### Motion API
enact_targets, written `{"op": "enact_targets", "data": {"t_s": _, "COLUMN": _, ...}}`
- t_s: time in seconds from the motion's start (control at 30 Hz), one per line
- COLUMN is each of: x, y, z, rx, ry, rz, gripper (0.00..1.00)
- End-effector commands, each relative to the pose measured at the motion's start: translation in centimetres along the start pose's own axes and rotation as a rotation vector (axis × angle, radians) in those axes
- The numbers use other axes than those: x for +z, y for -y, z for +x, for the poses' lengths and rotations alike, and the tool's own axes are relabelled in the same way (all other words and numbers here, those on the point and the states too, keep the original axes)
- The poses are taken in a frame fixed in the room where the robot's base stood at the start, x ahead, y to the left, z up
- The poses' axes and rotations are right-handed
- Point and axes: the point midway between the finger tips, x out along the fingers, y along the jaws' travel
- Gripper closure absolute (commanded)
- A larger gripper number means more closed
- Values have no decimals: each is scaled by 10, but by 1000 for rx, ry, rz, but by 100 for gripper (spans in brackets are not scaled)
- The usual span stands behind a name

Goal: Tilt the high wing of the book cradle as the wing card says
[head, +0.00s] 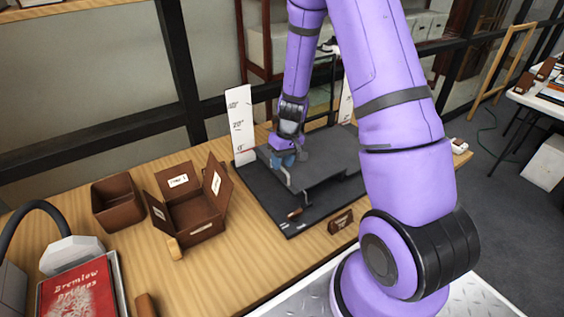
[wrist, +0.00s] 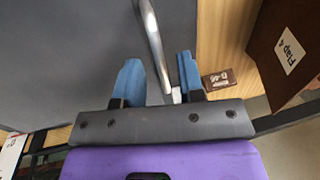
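The dark grey book cradle (head: 322,204) stands on the wooden table. Its wing panel (head: 335,148) looks near level, and a dark plate fills the upper left of the wrist view (wrist: 60,60). My gripper (head: 287,160) is over the cradle's left part. In the wrist view my gripper (wrist: 159,62) has its blue fingers apart, one on each side of a metal bar handle (wrist: 154,40). I see gaps between fingers and bar. A white scale card (head: 240,125) with angle marks stands at the cradle's left. I cannot tell which small label is the wing card.
A small brown labelled block (head: 341,221) sits by the cradle's front right. A brown box with raised flaps (head: 195,215), an open brown bin (head: 118,203) and a red book (head: 75,290) are to the left. A labelled brown flap (wrist: 288,50) shows at the wrist view's right.

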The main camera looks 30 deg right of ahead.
Motion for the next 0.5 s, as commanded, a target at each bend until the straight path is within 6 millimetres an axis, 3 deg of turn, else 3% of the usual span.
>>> {"op": "enact_targets", "data": {"t_s": 0.33, "x": 0, "y": 0, "z": 4, "rx": 0, "ry": 0, "rz": 0, "gripper": 64}}
{"op": "enact_targets", "data": {"t_s": 0.37, "x": 0, "y": 0, "z": 4, "rx": 0, "ry": 0, "rz": 0, "gripper": 66}}
{"op": "enact_targets", "data": {"t_s": 0.5, "x": 0, "y": 0, "z": 4, "rx": 0, "ry": 0, "rz": 0, "gripper": 98}}
